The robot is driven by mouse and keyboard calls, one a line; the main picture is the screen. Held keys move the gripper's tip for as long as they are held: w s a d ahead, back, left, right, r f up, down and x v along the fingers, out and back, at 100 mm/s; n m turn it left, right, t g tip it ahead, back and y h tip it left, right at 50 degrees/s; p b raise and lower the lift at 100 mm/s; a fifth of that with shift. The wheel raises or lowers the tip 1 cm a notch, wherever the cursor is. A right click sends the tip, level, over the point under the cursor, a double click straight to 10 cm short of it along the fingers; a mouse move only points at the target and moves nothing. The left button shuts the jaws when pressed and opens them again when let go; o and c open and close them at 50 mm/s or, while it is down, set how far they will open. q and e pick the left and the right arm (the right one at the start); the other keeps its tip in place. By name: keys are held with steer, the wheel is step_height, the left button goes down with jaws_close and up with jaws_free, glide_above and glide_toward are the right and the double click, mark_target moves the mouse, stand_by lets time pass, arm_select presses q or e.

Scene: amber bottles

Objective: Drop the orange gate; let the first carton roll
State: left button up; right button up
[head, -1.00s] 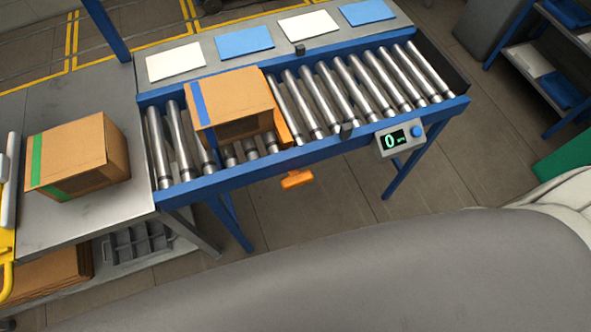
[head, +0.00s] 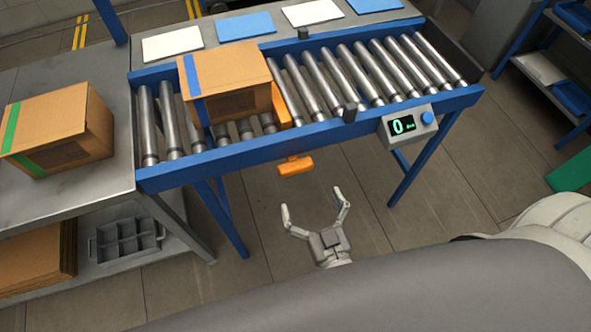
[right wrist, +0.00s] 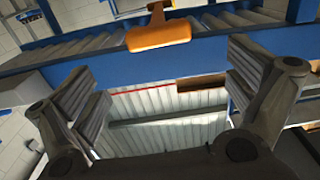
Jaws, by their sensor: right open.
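The orange gate (head: 281,108) stands up between the rollers, against the right side of a carton with a blue stripe (head: 228,82) that sits on the roller conveyor. Its orange handle (head: 295,166) sticks out below the conveyor's front blue rail. The handle also shows at the top middle of the right wrist view (right wrist: 158,34). A second carton, with a green stripe (head: 58,130), sits on the grey table at the left. My right gripper (head: 315,200) is open and empty, below and in front of the handle, not touching it. My left gripper is out of view.
The blue-framed conveyor (head: 300,143) carries a scale display (head: 408,124) reading 0 on its front. White and blue pads lie along the back shelf. A grey divided bin (head: 128,240) and flat cardboard (head: 38,262) lie under the table. Rollers right of the gate are bare.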

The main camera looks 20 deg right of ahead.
mark_target(298, 170)
steer(key=w, duration=0.5)
steer(key=w+p, duration=0.1)
steer(key=w, duration=0.5)
steer(key=shift+a+r, duration=0.15)
steer(key=shift+r, duration=0.05)
